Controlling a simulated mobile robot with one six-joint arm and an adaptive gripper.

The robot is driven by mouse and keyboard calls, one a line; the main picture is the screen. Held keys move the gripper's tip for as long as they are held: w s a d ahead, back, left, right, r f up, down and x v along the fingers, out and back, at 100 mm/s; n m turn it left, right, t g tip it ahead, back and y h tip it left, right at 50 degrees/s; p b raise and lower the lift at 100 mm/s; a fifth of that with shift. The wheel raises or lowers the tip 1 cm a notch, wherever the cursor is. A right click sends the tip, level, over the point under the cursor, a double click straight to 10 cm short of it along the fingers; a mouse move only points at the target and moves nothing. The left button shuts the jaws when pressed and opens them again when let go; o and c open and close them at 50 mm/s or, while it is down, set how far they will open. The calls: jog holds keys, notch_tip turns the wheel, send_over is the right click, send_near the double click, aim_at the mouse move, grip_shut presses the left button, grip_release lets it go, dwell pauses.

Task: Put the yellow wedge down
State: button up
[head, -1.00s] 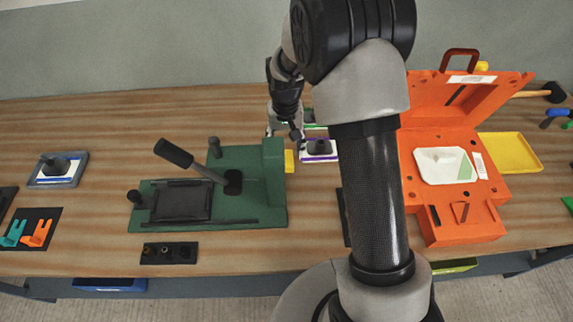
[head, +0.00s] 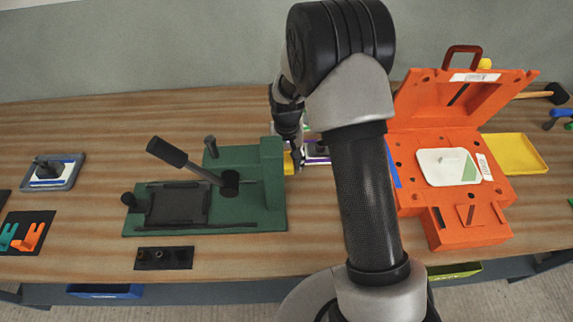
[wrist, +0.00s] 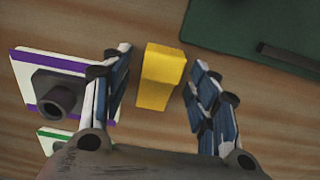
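The yellow wedge (wrist: 161,77) lies on the wooden table between my gripper's fingers in the wrist view. It also shows in the head view, as a small yellow patch (head: 288,163) just right of the green fixture (head: 272,187). My gripper (wrist: 163,62) is open, its two fingers standing on either side of the wedge with a narrow gap on the left. On the right the finger is very close to the wedge; I cannot tell whether it touches. In the head view my arm hides part of the gripper.
An open orange case (head: 455,232) stands right of my arm. Bare table lies behind the fixture.

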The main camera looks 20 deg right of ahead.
aim_at(287, 162)
jog(key=c, duration=1.1)
jog(key=shift+r, duration=0.1)
notch_tip(287, 162, up, 20)
jog(key=p, duration=0.5)
